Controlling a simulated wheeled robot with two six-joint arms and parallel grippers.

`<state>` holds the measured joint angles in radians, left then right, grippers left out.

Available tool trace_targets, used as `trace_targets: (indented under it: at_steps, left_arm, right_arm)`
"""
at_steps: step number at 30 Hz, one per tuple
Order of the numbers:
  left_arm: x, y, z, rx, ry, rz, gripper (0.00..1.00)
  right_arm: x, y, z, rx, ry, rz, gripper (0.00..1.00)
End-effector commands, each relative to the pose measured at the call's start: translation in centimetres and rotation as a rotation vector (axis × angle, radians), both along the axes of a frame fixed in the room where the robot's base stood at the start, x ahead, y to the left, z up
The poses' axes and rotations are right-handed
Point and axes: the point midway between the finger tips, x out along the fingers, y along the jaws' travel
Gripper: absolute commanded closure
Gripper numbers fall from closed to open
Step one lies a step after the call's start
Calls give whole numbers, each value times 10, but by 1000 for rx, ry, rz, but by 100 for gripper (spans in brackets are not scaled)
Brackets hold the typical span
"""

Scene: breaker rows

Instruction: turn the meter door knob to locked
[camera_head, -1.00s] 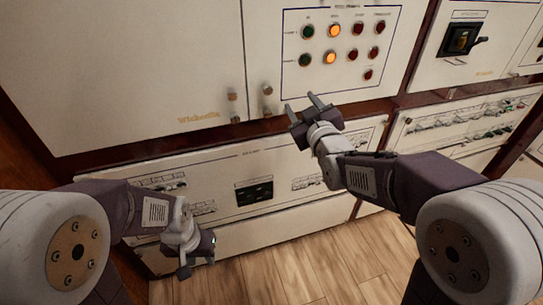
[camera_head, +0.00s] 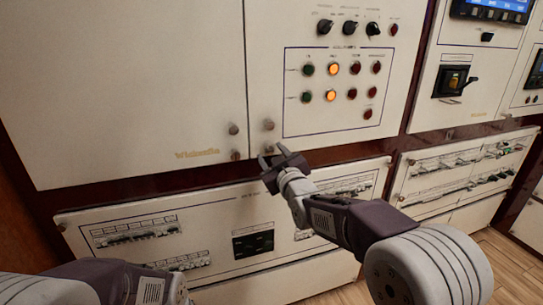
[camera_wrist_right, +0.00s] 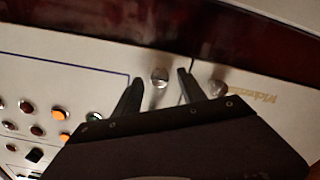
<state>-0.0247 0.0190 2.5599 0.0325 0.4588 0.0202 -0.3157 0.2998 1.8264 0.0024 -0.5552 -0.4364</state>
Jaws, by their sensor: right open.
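Several small round metal knobs sit at the seam between two cabinet doors. One pair is on the big left door, an upper knob (camera_head: 233,129) and a lower knob (camera_head: 235,155). Another knob (camera_head: 268,124) is on the right door, above my right gripper (camera_head: 270,157). Which one is the meter door knob I cannot tell. In the right wrist view, my open right gripper (camera_wrist_right: 160,88) has a knob (camera_wrist_right: 160,77) between its fingertips, with gaps on both sides. A second knob (camera_wrist_right: 217,87) is outside the right finger. My left gripper is out of view.
The left door (camera_head: 120,90) is flat and pale. The right door has a framed panel of lamps (camera_head: 331,95) and black rotary switches (camera_head: 349,28). A lower breaker panel (camera_head: 195,215) is below. A dark red strip (camera_wrist_right: 160,30) runs along the door edge.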

Motion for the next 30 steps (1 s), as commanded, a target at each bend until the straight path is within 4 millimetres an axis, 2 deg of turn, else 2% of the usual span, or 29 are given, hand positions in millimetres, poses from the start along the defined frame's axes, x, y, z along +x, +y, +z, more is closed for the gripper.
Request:
trace_targets:
  at_steps: [9,10,12,15,23,30]
  left_arm:
    - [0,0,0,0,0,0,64]
    - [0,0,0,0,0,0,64]
    - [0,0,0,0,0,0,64]
    - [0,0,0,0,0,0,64]
    - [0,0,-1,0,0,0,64]
    - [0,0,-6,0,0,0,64]
  right_arm:
    - [6,2,0,0,0,0,52]
    - [5,2,0,0,0,0,57]
    - [5,2,0,0,0,0,77]
    - [5,2,0,0,0,0,100]
    - [5,2,0,16,5,0,100]
    - [5,2,-1,124,40,0,100]
